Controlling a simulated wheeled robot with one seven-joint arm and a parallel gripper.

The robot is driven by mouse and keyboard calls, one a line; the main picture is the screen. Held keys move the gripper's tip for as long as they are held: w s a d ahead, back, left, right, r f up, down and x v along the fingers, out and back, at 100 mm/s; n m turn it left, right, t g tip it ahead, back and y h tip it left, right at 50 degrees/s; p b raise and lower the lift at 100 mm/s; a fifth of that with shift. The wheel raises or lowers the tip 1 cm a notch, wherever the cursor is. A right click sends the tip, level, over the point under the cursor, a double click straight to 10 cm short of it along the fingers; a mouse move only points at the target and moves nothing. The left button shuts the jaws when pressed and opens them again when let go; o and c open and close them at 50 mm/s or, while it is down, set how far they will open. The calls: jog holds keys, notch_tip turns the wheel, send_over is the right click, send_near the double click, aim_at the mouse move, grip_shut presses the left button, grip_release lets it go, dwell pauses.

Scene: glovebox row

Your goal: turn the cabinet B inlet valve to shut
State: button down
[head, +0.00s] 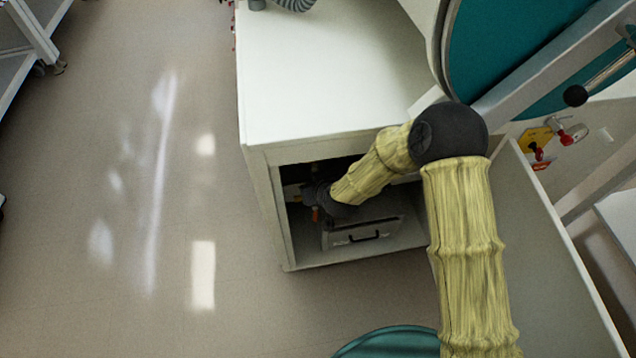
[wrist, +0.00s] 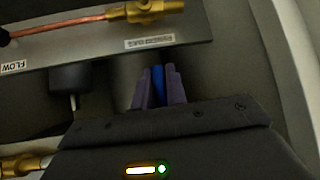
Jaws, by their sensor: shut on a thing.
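My gripper (wrist: 158,76) shows in the wrist view with two purple fingers, shut on a narrow blue piece (wrist: 158,86) that looks like a lever. What the blue piece joins to is hidden. A brass valve body (wrist: 150,10) on a copper pipe lies above the fingertips, and another brass fitting (wrist: 24,166) shows at the lower left. A white label (wrist: 149,42) sits on the panel edge near the fingertips; its text is too small to read. In the head view my arm reaches into the open dark cabinet (head: 262,195), and the fingers cannot be made out there.
A FLOW label (wrist: 14,66) is on the grey panel. In the head view a drawer-like box with a handle (head: 362,238) stands inside the cabinet, under my forearm. An open door panel (head: 555,245) is at the right. Clear floor (head: 130,200) lies left.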

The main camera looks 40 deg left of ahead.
jog(key=shift+s, duration=0.1)
jog(key=c, duration=1.4)
grip_release()
jog(key=shift+c, duration=0.2)
jog(key=p+v, duration=0.2)
jog(key=v, duration=1.5)
jog(key=shift+d+p, duration=0.15)
jog(key=shift+p, duration=0.25)
jog(key=shift+r, duration=0.1)
